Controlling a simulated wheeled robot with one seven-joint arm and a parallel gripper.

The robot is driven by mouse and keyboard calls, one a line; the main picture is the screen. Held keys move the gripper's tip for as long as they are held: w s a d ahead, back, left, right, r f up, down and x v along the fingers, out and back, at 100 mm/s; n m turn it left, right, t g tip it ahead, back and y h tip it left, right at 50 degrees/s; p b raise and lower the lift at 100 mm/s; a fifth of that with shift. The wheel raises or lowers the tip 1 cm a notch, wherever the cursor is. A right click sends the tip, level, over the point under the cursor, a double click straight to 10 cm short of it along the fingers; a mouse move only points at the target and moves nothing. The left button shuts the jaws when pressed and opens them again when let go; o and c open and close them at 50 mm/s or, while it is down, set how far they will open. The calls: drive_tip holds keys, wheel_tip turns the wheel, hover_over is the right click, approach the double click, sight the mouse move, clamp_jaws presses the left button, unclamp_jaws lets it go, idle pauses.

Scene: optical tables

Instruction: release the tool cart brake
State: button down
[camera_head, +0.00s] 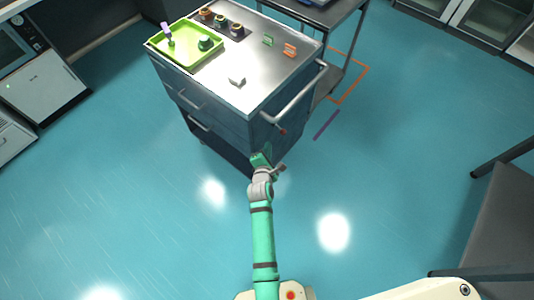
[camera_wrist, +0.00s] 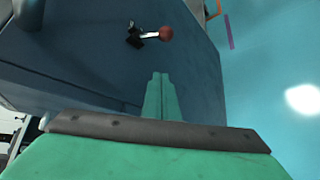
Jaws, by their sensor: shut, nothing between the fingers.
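The tool cart (camera_head: 225,130) is a dark blue-grey cabinet with a steel top, drawers and a side push handle (camera_head: 296,95). A small lever with a red ball knob (camera_head: 283,132) sticks out of its side below the handle; I take it to be the brake lever. In the wrist view the red knob (camera_wrist: 166,33) and its short metal stem stand out from the dark panel, beyond my fingertips. My gripper (camera_wrist: 161,76) is shut and empty, apart from the knob. In the head view my gripper (camera_head: 262,158) is beside the lower part of the cart's side.
Orange and purple lines mark the floor to the right. The teal floor (camera_head: 140,200) in front is clear.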

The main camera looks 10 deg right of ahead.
sight(280, 129)
drive_tip(key=w+d, duration=0.1)
drive_tip(key=d, duration=0.1)
drive_tip(key=w+d, duration=0.2)
drive_tip(key=shift+w+d+r, duration=0.1)
drive_tip(key=shift+d, duration=0.2)
